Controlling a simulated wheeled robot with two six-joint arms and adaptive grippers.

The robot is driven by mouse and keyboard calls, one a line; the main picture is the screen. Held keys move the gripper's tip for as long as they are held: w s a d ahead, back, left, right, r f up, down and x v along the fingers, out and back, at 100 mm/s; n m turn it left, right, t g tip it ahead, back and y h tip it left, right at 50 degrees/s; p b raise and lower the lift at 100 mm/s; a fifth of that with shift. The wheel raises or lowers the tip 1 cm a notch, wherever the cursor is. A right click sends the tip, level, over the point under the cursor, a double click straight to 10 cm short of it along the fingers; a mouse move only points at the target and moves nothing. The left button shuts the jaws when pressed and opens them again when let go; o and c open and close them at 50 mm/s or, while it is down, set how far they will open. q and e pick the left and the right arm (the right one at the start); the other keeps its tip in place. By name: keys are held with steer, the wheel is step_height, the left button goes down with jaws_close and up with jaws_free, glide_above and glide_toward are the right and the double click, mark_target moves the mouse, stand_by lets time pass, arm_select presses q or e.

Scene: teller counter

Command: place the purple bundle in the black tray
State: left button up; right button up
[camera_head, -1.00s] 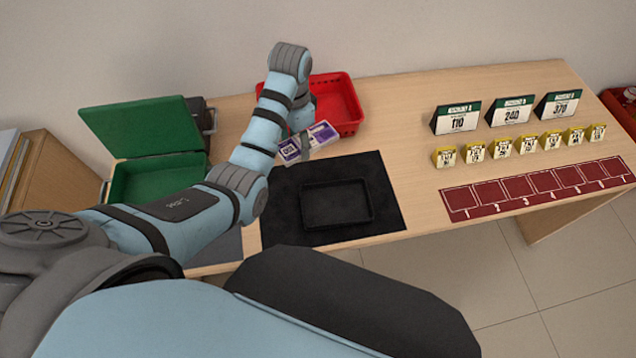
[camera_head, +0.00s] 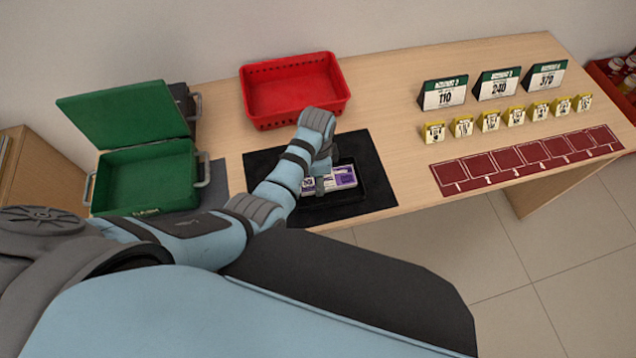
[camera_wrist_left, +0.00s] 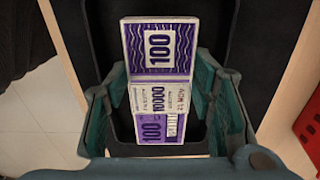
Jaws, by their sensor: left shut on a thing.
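The purple bundle (camera_head: 343,177), a banded stack of purple and white notes marked 100, is held by my left gripper (camera_head: 321,184). In the left wrist view the bundle (camera_wrist_left: 159,48) lies between the two fingers, which are shut on it. In the head view the bundle is over the black tray (camera_head: 352,197), partly covering it along with my arm. I cannot tell whether the bundle touches the tray floor. The tray lies on a black mat (camera_head: 262,162). My right gripper is not in view.
A red basket (camera_head: 294,90) stands behind the mat. An open green box (camera_head: 147,182) stands at the left. Price signs (camera_head: 498,88), small yellow tags (camera_head: 489,121) and a dark red strip (camera_head: 525,160) are at the right. The wood counter between mat and strip is clear.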

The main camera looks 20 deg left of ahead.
arm_select(q)
steer(key=shift+f, duration=0.95)
steer(key=shift+a, duration=0.1)
steer(key=shift+f, duration=0.15)
steer(key=o, duration=1)
steer(key=shift+o, duration=1)
step_height(320, 180, up, 12)
steer(key=p, duration=0.3)
steer(key=shift+r+p, duration=0.2)
steer(key=shift+p, duration=0.2)
